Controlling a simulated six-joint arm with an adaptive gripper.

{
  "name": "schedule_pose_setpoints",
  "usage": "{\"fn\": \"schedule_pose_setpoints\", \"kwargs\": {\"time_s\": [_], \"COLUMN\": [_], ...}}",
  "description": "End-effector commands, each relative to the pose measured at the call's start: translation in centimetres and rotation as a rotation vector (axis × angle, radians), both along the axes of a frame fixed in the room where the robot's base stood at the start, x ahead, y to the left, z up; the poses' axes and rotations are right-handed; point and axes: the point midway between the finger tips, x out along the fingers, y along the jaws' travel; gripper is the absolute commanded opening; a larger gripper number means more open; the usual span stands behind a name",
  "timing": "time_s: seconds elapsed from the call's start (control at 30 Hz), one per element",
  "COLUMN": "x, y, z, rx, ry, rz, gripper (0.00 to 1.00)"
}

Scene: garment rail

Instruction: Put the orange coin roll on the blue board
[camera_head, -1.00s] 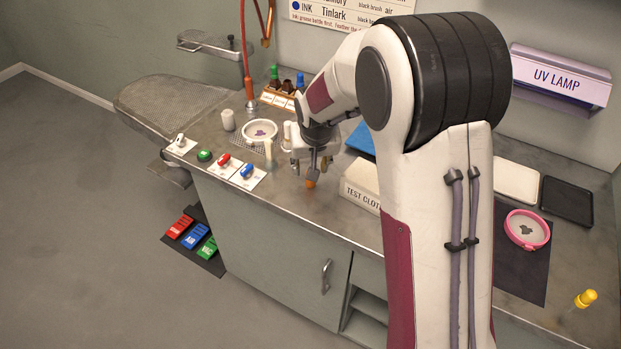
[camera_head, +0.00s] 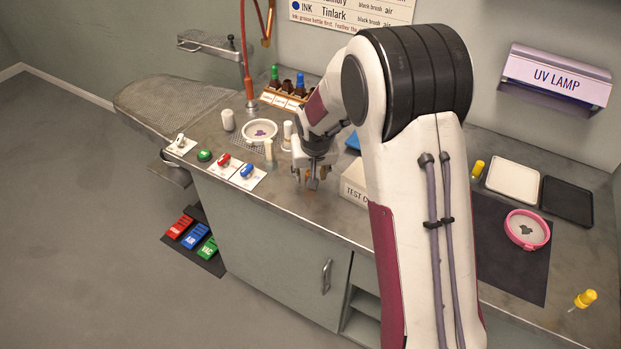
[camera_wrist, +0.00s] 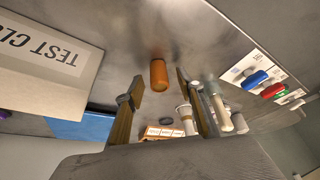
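The orange coin roll (camera_wrist: 158,73) stands on the metal bench, just ahead of my fingertips in the wrist view and roughly centred between them. In the head view the orange roll (camera_head: 308,174) is mostly hidden behind a finger. My gripper (camera_head: 311,177) is low over the bench; in the wrist view my gripper (camera_wrist: 157,82) is open, with clear gaps on both sides of the roll. The blue board (camera_head: 353,141) lies behind the test cloth box, partly hidden by my arm. It also shows in the wrist view (camera_wrist: 85,125), partly covered by the box.
The test cloth box (camera_head: 354,192) stands close to the right of my gripper. White cylinders (camera_head: 287,135) and a bottle rack (camera_head: 283,98) stand behind and left. Switches (camera_head: 247,171) line the left front edge. A round dish (camera_head: 259,131) sits farther back.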

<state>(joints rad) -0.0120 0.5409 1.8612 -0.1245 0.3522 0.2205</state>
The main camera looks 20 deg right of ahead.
Motion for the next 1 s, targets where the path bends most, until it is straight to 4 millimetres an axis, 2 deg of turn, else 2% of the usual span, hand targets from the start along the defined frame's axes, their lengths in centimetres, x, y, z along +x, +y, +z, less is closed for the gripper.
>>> {"fn": "schedule_pose_setpoints", "kwargs": {"time_s": [0.57,0.7,0.73,1.0], "x": [0.1,0.1,0.09,0.12], "y": [-0.01,-0.01,-0.01,-0.01], "z": [-0.19,-0.19,-0.19,-0.16], "rx": [0.0,0.0,0.0,0.0], "ry": [-0.001,-0.001,-0.001,-0.001], "rz": [0.0,0.0,0.0,0.0], "gripper": [0.38,0.04,0.0,0.0]}}
